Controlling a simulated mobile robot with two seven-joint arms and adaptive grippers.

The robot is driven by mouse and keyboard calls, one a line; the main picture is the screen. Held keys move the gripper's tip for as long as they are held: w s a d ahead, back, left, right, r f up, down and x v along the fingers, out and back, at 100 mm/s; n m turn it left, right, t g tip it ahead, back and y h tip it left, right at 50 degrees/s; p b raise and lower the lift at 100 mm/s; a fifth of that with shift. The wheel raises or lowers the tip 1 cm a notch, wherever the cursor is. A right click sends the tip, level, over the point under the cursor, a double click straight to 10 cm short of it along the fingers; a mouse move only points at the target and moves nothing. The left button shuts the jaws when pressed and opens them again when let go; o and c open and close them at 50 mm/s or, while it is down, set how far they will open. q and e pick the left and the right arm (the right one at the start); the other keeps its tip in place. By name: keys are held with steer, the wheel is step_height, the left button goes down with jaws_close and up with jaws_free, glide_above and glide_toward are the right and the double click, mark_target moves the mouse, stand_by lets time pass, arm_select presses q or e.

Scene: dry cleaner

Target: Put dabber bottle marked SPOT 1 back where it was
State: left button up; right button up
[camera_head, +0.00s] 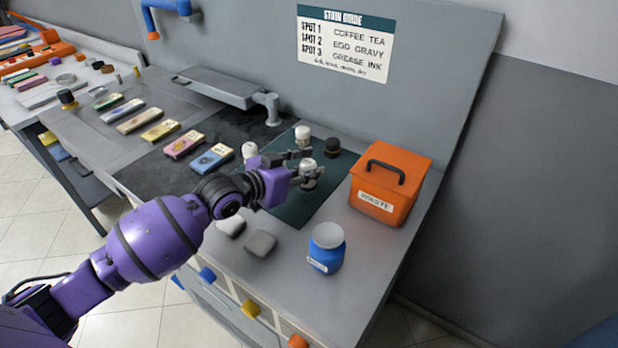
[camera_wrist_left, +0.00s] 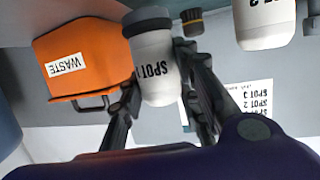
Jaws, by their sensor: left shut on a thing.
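The dabber bottle marked SPOT 1 (camera_head: 308,167) is white with a dark grey end. In the left wrist view the bottle (camera_wrist_left: 156,70) sits between both fingers, its label upside down in the picture. My left gripper (camera_head: 311,164) is shut on it, over the dark green mat (camera_head: 318,197) on the counter. I cannot tell whether its base touches the mat. Another white bottle (camera_head: 302,136) stands behind it, and a small dark-capped container (camera_head: 332,146) stands behind to the right. A further white bottle (camera_head: 249,151) is left of the gripper. My right gripper is out of view.
An orange WASTE bin (camera_head: 390,184) stands right of the mat. Coloured swatches (camera_head: 184,144) lie to the left. A stain guide (camera_head: 345,44) hangs behind.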

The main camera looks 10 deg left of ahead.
arm_select(q)
steer(key=shift+d+f, duration=0.15)
steer(key=shift+f, duration=1.75)
steer(key=o, duration=1.2)
steer(key=shift+c, duration=0.2)
steer(key=shift+r, duration=0.2)
steer(key=v, duration=1.2)
